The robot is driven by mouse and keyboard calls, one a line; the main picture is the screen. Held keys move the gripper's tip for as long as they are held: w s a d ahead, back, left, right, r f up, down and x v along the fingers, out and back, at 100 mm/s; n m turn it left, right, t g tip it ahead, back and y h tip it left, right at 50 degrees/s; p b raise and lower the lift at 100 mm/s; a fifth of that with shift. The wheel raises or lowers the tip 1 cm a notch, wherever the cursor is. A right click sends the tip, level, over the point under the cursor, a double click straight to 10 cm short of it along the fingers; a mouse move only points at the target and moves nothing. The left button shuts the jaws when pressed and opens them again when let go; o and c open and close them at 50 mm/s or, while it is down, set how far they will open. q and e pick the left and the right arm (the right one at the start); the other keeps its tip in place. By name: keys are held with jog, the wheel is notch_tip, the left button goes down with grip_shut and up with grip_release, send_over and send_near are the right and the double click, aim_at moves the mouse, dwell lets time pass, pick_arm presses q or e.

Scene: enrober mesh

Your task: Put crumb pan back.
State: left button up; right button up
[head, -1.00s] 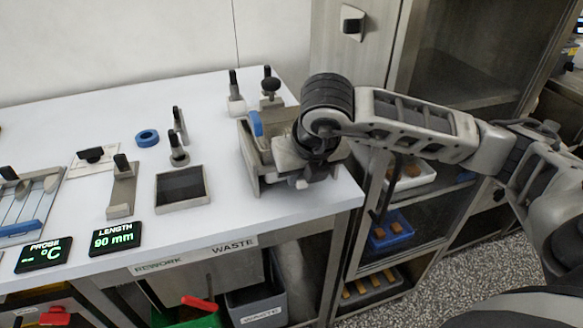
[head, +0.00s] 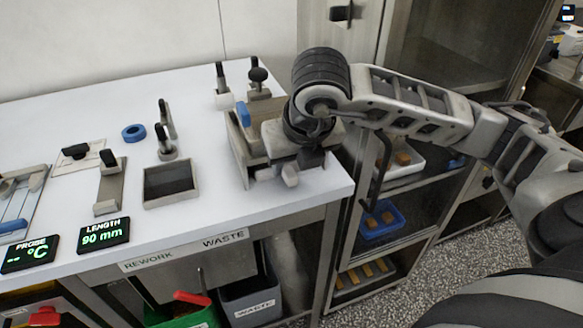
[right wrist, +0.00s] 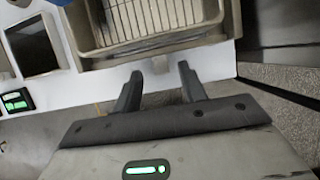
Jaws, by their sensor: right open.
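A metal frame (head: 238,150) with walls stands near the right end of the white bench, partly hidden by my right arm. In the right wrist view its near wall (right wrist: 160,48) and a wire mesh (right wrist: 150,18) inside show. I cannot tell a separate crumb pan apart from this frame. My right gripper (right wrist: 160,86) is open and empty, its two fingertips just short of the near wall, with white bench between them. My left gripper is not in view.
A shallow dark-floored tray (head: 170,203) lies left of the frame. A blue ring (head: 133,132), black-handled tools and two displays (head: 104,235) lie farther left. A glass-doored cabinet (head: 345,195) stands against the bench's right end. Bins (head: 250,300) are below.

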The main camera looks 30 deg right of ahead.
jog(key=v, duration=0.8)
jog(key=shift+r, duration=0.2)
jog(key=shift+s+f, duration=0.1)
jog(key=shift+s, duration=0.05)
